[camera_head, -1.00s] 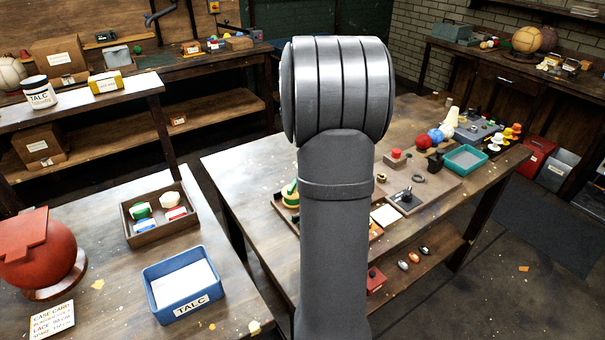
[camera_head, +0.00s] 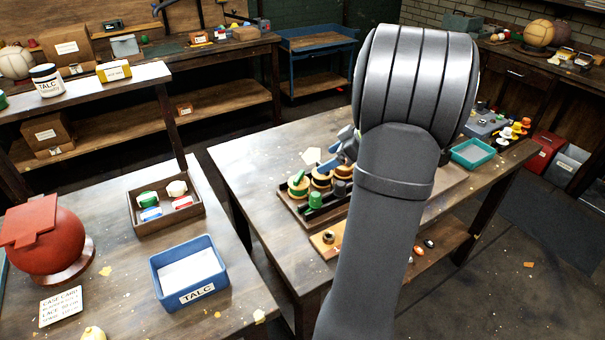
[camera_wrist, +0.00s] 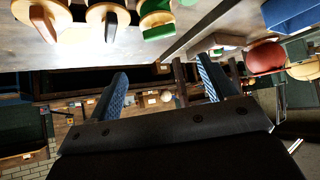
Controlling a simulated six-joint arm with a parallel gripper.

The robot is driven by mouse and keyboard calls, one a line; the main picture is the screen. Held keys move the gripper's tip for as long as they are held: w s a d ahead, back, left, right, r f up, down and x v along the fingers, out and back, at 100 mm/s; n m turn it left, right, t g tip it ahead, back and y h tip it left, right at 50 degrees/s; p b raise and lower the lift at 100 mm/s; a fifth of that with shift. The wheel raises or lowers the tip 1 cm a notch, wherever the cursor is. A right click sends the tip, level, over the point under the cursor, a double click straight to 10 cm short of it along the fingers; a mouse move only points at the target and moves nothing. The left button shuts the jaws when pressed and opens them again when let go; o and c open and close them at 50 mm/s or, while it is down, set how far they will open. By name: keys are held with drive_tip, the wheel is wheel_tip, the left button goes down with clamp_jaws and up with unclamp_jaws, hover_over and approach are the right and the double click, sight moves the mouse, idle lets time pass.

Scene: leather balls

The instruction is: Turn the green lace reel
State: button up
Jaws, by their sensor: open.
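The green lace reel (camera_head: 298,187), a tan disc with a green raised grip, sits at the left end of a row of reels on a dark wooden rack (camera_head: 290,211) on the middle table. It also shows at the top of the wrist view (camera_wrist: 157,20).
A green peg (camera_head: 316,200) stands just in front of the reels. A teal tray (camera_head: 474,153) is at the right. The table's back left is mostly clear. The left table holds a blue talc tray (camera_head: 188,285).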

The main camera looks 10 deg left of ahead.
sight(299, 176)
drive_tip(key=x, duration=1.2)
drive_tip(key=shift+r, duration=0.1)
drive_tip(key=shift+c, duration=0.3)
drive_tip(key=c, duration=0.9)
